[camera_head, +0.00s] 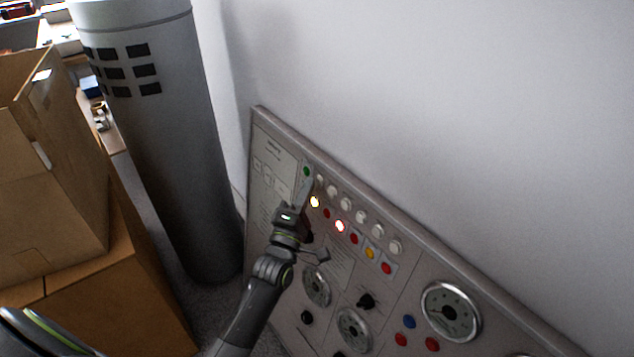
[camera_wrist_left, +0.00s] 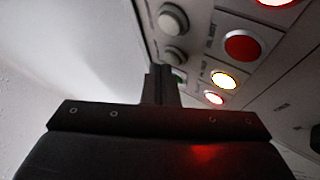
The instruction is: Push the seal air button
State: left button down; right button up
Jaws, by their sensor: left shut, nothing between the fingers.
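The grey control panel (camera_head: 420,262) leans against the wall and carries rows of small buttons. I cannot read which one is labelled seal air. My left gripper (camera_head: 306,187) is shut and empty, with its fingertips at the upper left of the button rows, close to a green button (camera_head: 306,171). Contact cannot be told. My right gripper is out of view.
A lit yellow lamp (camera_head: 315,202) and a lit red lamp (camera_head: 340,226) are near the fingers. Gauges (camera_head: 451,311) and knobs are lower on the panel. A grey cylinder (camera_head: 165,150) and cardboard boxes (camera_head: 60,190) stand at left. The wall (camera_head: 430,100) is bare.

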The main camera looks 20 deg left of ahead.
pick_arm(q)
jog(key=shift+w+d, duration=0.2)
jog(key=shift+w, duration=0.15)
dwell(0.6)
jog(key=shift+s, duration=0.1)
jog(key=shift+s+a+r, duration=0.1)
jog(key=shift+s+a, duration=0.3)
jog(key=shift+s, duration=0.2)
jog(key=s, duration=0.1)
jog(key=s+a, duration=0.1)
jog(key=s+a+r+p, duration=0.1)
jog(key=s, duration=0.1)
jog(key=shift+s+a, duration=0.1)
jog(key=shift+a, duration=0.15)
dwell(0.4)
dwell(0.5)
